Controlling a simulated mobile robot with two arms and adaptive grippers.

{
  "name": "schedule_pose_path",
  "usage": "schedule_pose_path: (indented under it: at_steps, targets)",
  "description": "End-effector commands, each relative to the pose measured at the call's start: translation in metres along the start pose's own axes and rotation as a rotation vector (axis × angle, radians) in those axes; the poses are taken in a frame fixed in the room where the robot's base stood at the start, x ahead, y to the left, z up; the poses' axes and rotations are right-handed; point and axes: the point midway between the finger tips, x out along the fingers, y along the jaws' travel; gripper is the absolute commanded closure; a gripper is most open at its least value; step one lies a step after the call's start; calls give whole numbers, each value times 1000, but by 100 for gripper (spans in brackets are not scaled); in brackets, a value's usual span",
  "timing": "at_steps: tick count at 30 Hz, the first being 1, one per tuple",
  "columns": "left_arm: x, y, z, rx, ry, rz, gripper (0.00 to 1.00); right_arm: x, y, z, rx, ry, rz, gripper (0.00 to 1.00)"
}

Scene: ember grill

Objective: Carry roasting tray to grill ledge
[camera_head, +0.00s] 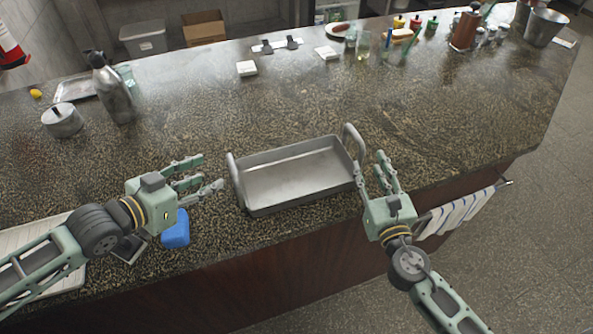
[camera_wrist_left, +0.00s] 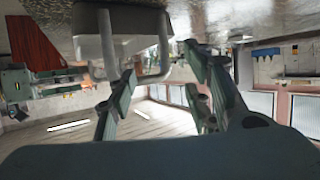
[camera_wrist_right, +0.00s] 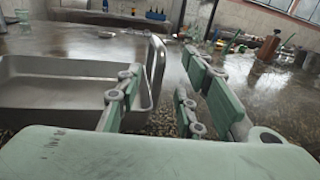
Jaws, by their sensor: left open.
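The roasting tray (camera_head: 297,176) is an empty grey metal pan with upright loop handles at its left and right ends. It sits on the dark speckled counter near the front edge. My left gripper (camera_head: 213,173) is open just left of the left handle (camera_head: 237,180), with its fingers pointing at it. That handle also shows ahead of the fingers in the left wrist view (camera_wrist_left: 163,45). My right gripper (camera_head: 381,167) is open beside the right handle (camera_head: 355,145). In the right wrist view the handle (camera_wrist_right: 154,70) stands between and beyond the fingers. I cannot make out a grill ledge.
A blue sponge-like block (camera_head: 176,230) lies below my left gripper. A steel pot (camera_head: 62,121) and a metal bottle (camera_head: 113,92) stand at the left. Striped towels (camera_head: 460,213) hang off the front right. The counter (camera_head: 330,105) behind the tray is clear.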

Motion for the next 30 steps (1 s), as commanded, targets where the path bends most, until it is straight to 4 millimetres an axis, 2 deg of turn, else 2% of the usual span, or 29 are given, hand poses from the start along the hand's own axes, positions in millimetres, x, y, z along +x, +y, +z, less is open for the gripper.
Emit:
schedule_pose_path:
  at_steps: [9,15,21,30]
  targets:
    - [63,1,-2,-1,3,2,54,41,0,1,0,-2,-1,65]
    - [90,1,-1,-1,1,2,54,58,0,0,1,-1,0,65]
    - [100,1,-1,0,1,1,54,65,0,0,1,1,1,65]
    - [101,1,-1,0,0,2,56,65,0,0,1,1,0,67]
